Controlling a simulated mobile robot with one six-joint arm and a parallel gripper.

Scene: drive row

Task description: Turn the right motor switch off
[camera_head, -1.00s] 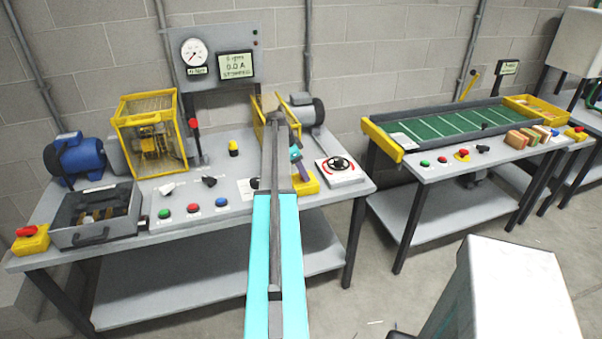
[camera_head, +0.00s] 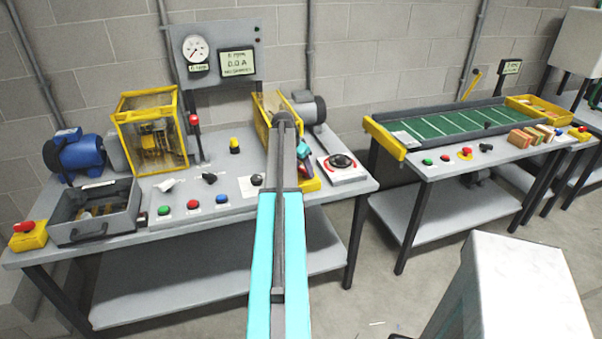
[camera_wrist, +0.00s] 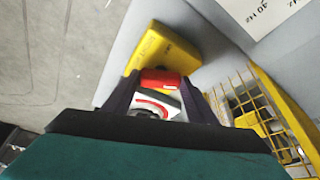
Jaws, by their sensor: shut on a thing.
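The right motor switch appears to be the red part (camera_wrist: 163,79) on a yellow box (camera_wrist: 166,50) at the right end of the left bench. In the head view the red part (camera_head: 305,169) shows just below my gripper (camera_head: 303,163), with the yellow box (camera_head: 309,184) under it. In the wrist view my gripper (camera_wrist: 160,82) has its two dark fingers on either side of the red part, shut on it. The handle's exact angle is hard to tell. The display (camera_head: 237,62) shows about 0 rpm and 0.0 A; its bottom line is blurred.
A white plate with a red-ringed dial (camera_head: 341,164) lies right of the box. A yellow mesh guard (camera_wrist: 270,115) stands close to my gripper. A grey motor (camera_head: 305,105) is behind. Several buttons and black knobs (camera_head: 209,178) sit on a panel to the left.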

